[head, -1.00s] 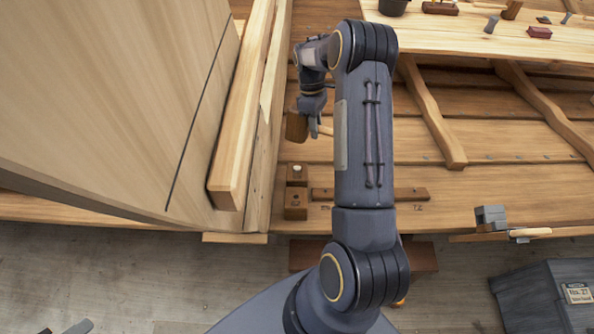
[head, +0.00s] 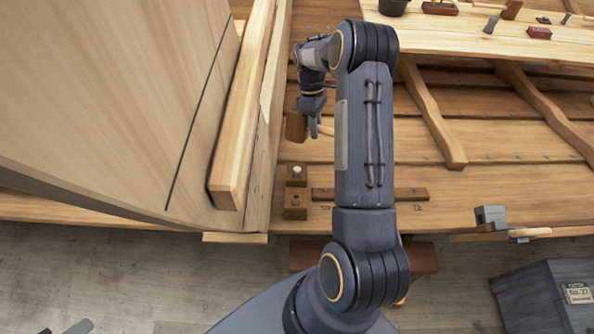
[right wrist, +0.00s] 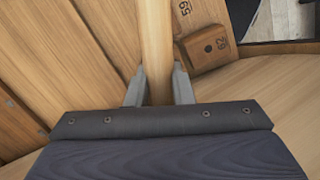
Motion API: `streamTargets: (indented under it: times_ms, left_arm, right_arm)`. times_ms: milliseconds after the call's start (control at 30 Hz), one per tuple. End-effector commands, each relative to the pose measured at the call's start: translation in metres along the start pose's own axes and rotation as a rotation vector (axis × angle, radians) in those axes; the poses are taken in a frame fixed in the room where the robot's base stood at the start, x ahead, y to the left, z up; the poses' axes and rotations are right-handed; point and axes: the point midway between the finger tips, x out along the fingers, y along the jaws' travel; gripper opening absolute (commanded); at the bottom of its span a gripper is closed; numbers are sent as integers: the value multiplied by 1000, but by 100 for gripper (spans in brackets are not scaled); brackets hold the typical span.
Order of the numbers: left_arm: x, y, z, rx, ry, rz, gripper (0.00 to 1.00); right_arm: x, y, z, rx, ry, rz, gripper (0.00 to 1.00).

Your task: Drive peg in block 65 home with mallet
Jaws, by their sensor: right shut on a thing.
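My right gripper (head: 314,122) is shut on the handle of a wooden mallet. The brown mallet head (head: 296,126) hangs left of the fingers, above the planking. In the right wrist view the pale mallet handle (right wrist: 156,45) stands between both fingers (right wrist: 158,92). Below the mallet in the head view sits a small brown block (head: 297,181) with a pale round peg (head: 296,170) in its top. The mallet is apart from it in the picture. I cannot read its number. A grey tip at the bottom left edge may be my left gripper (head: 78,327); its jaws are unclear.
Another brown block (head: 296,207) with a dark round spot is nearer. A thick upright timber (head: 240,120) stands close left. A bench (head: 470,35) with tools lies at back right.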

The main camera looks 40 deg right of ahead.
Motion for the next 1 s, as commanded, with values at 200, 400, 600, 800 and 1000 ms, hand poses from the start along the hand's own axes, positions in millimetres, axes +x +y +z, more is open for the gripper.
streamTargets:
  times_ms: [200,400,600,800,1000]
  left_arm:
    - [-6,3,-3,0,0,0,36]
    - [-24,11,-12,0,0,0,36]
    - [-29,13,-15,0,0,0,36]
    - [-28,13,-14,0,0,0,36]
    - [-28,13,-14,0,0,0,36]
  right_arm:
    - [-11,0,1,0,2,2,0]
    - [-40,-1,5,1,2,2,0]
    - [-52,0,7,0,1,1,0]
    - [-50,0,6,0,1,1,0]
    - [-50,0,6,0,1,1,0]
